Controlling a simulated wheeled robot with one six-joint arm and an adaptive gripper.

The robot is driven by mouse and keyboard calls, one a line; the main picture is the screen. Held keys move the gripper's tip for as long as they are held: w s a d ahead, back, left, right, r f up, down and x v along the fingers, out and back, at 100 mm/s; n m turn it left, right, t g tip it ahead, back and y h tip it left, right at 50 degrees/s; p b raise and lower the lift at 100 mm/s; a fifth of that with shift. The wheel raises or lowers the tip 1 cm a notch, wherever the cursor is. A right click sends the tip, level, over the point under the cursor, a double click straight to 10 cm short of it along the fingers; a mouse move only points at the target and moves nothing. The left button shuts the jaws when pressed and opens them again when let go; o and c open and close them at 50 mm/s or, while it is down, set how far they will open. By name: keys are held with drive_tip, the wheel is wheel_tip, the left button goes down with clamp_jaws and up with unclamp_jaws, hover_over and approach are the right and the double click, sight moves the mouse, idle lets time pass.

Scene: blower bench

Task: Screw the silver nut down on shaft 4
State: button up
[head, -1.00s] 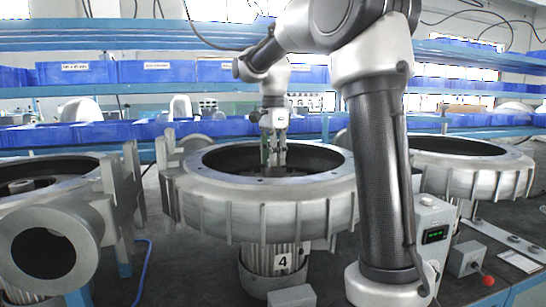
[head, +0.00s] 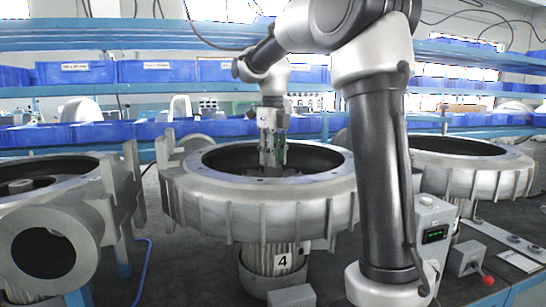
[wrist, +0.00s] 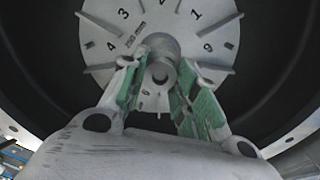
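The blower housing labelled 4 (head: 330,213) stands in the middle of the head view, its round opening facing up. My gripper (head: 273,160) points straight down inside this opening. In the wrist view, my gripper's green-padded fingers (wrist: 161,75) flank the silver nut (wrist: 160,73), a small grey ring at the central hub, one finger on each side. The shaft is mostly hidden by the nut and fingers.
Another housing (head: 470,165) stands at the right and a flanged one (head: 45,250) at the left. A control box with a green display (head: 434,236) and a small box with a red knob (head: 466,259) are at the right. The housing wall surrounds my gripper closely.

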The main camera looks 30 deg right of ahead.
drive_tip(key=shift+o, duration=0.3)
drive_tip(key=n, duration=1.5)
drive_tip(key=shift+n, duration=0.3)
drive_tip(key=n, duration=0.3)
drive_tip(key=shift+n, duration=0.4)
drive_tip(key=n, duration=0.6)
drive_tip(key=shift+c, duration=0.3)
